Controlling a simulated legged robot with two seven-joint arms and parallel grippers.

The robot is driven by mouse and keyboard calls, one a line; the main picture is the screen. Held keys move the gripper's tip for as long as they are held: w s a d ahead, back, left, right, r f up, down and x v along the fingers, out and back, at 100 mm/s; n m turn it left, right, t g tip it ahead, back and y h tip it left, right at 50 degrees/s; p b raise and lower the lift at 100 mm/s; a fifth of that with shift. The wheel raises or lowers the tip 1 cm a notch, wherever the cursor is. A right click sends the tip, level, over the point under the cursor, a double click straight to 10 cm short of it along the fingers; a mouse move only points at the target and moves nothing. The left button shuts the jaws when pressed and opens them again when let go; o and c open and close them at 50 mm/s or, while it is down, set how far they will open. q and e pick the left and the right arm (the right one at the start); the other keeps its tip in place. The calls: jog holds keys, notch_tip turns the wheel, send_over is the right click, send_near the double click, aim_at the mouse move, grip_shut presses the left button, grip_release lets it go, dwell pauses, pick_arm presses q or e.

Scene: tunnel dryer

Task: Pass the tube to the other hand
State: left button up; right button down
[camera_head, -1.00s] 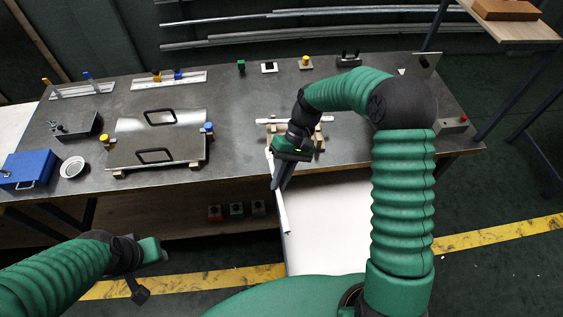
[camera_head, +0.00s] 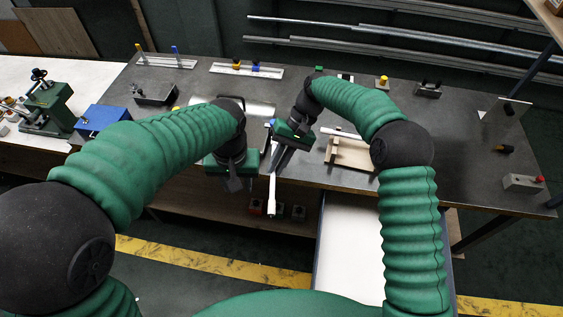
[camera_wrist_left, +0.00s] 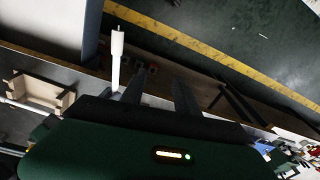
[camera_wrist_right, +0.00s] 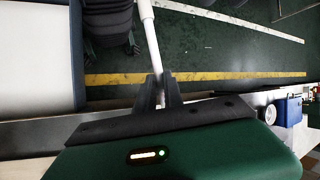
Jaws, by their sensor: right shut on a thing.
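The white tube (camera_head: 272,193) hangs from my right gripper (camera_head: 280,168) in front of the bench's front edge. My right gripper is shut on it; in the right wrist view the tube (camera_wrist_right: 152,40) stands out between the fingertips (camera_wrist_right: 159,88). My left gripper (camera_head: 234,187) is left of the tube, close but apart from it. In the left wrist view its two fingers (camera_wrist_left: 158,85) are spread and empty, and the tube (camera_wrist_left: 117,55) stands just left of them, outside the gap.
A wooden rack (camera_head: 352,153) with another white bar (camera_head: 341,132) across it is on the bench, right of my right gripper. A blue box (camera_head: 103,119) is at the left. A white surface (camera_head: 345,245) lies below the bench front. Several small boxes sit under the bench.

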pick_arm(q)
jog(key=w+d+r+y, duration=0.1)
jog(key=d+r, duration=0.4)
jog(key=d, duration=0.6)
notch_tip(320, 180, down, 12)
jog(key=a, duration=0.1)
jog(key=shift+w+a+r+g, duration=0.25)
jog(key=shift+a+g, duration=0.15)
pick_arm(e)
jog(key=shift+d, duration=0.15)
pick_arm(q)
grip_shut()
pick_arm(e)
jog(key=c, duration=1.4)
grip_release()
